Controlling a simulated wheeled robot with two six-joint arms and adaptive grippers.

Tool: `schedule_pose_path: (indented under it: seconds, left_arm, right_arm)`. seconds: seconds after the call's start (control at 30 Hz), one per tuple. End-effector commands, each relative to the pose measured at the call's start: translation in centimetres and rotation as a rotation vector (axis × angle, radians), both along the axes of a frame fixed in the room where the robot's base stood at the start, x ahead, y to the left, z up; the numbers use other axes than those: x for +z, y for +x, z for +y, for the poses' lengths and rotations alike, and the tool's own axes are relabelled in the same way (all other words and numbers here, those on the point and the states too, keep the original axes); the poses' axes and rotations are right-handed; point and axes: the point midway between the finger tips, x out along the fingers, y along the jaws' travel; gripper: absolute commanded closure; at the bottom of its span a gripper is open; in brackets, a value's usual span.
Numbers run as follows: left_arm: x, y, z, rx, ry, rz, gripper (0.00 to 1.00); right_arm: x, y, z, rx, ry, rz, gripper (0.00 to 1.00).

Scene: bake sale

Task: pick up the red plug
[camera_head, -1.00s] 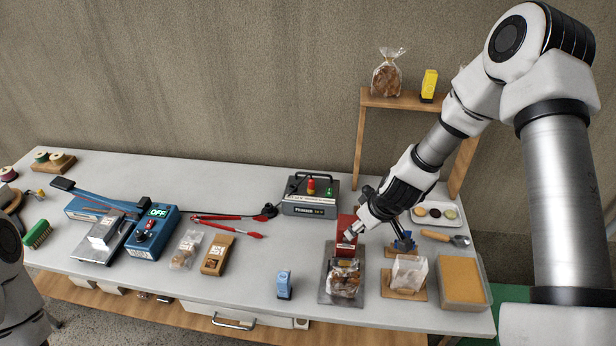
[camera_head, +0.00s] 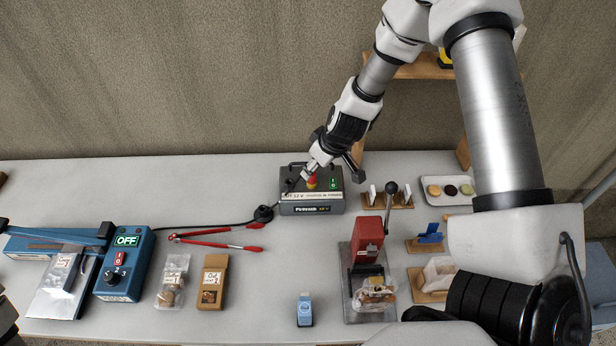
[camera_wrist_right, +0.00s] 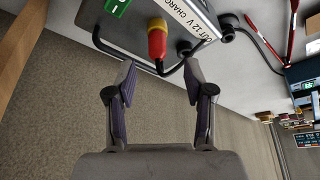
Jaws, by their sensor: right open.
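The red plug (camera_head: 312,181) stands on the grey charger box (camera_head: 296,208) at the back of the table. In the right wrist view the plug (camera_wrist_right: 157,40) shows a red body with a yellow end, beside the box's black handle (camera_wrist_right: 110,47). My right gripper (camera_head: 325,172) is open and empty at the box. In the right wrist view its two fingers (camera_wrist_right: 160,80) are spread, and the plug lies ahead of the gap between them, not gripped.
A black cable runs from a round black connector (camera_head: 263,213) beside the box. Red-handled tongs (camera_head: 215,238) lie to the left. A red press (camera_head: 367,240) and small wooden stands (camera_head: 398,202) are to the right. A wooden shelf (camera_head: 408,69) rises behind.

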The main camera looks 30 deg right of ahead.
Motion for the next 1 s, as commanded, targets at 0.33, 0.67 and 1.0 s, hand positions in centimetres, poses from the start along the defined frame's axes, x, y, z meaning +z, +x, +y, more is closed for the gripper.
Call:
schedule_pose_path:
  seconds: [0.33,0.67,1.0]
  left_arm:
    - [-3.8,0.1,0.0,0.000,0.000,-0.003,0.60]
    - [-3.6,0.1,0.0,0.000,0.000,-0.002,0.60]
    - [-3.6,0.1,0.0,0.000,0.000,-0.003,0.60]
  right_arm:
    - [-4.5,1.5,0.2,0.001,-0.002,0.001,0.47]
    - [-4.3,1.4,0.2,0.000,-0.001,0.001,1.00]
    - [-4.3,1.4,0.2,0.000,0.000,0.002,1.00]
